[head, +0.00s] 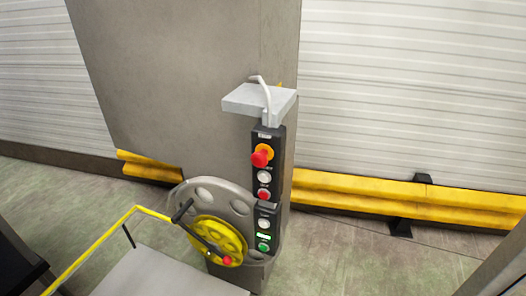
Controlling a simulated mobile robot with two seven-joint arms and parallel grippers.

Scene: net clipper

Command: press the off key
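A black control panel (255,176) stands upright on the front of a grey pillar. The labels are too small to read, so I cannot tell for certain which one is the off key. Neither of my grippers shows, and nothing touches the panel.
A grey wheel with a yellow hub (217,240) and dark crank handle sits left of the panel, close to it. A grey ledge (250,99) juts out above. A yellow rail (95,245) crosses the lower left.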

